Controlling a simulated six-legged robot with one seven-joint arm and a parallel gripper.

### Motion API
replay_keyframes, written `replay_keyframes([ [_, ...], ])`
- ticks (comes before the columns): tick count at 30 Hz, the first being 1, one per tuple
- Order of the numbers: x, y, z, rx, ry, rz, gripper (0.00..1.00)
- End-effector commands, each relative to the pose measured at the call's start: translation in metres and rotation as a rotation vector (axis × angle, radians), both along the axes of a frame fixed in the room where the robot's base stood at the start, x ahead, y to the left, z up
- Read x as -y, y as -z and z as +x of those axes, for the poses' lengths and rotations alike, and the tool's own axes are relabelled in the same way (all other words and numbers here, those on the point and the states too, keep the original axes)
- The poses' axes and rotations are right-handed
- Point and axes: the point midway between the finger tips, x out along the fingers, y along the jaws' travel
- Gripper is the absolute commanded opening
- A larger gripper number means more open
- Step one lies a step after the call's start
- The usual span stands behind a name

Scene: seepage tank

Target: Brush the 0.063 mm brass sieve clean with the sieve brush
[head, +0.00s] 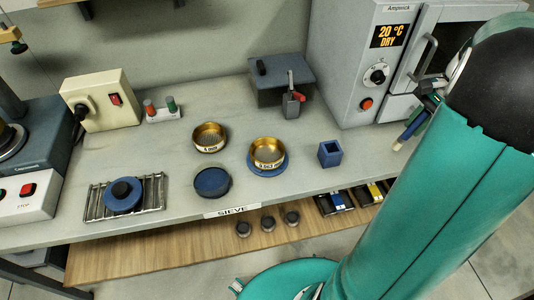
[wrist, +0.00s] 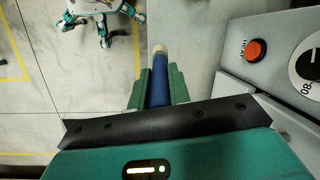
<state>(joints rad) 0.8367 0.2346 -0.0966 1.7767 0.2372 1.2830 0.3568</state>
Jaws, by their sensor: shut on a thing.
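The brass sieve with the label that seems to read 0.063 mm (head: 267,152) sits upright on a blue round base (head: 252,168) on the bench. The sieve brush (wrist: 159,85) has a blue handle and a pale tip. My gripper (wrist: 160,80) is shut on its handle, and the pale tip points away from the fingers. In the head view my gripper (head: 424,112) is at the right, in front of the oven, with the brush (head: 412,128) slanting down to the left. The brush is well to the right of the sieve and apart from it.
A second brass sieve (head: 210,138) and a round blue pan (head: 212,182) stand left of the first. A small blue open box (head: 330,153) stands between sieve and oven (head: 372,85). A grey stand (head: 281,75) is behind. A wire rack (head: 150,198) is at the left.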

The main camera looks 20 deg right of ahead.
Motion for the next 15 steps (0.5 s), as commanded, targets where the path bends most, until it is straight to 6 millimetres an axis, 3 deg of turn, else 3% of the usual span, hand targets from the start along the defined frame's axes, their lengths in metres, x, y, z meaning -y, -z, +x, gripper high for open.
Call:
replay_keyframes([
  [5, 0.000, -0.002, 0.001, 0.000, -0.001, -0.001, 0.00],
  [15, 0.000, -0.032, 0.003, 0.000, 0.000, -0.001, 0.00],
])
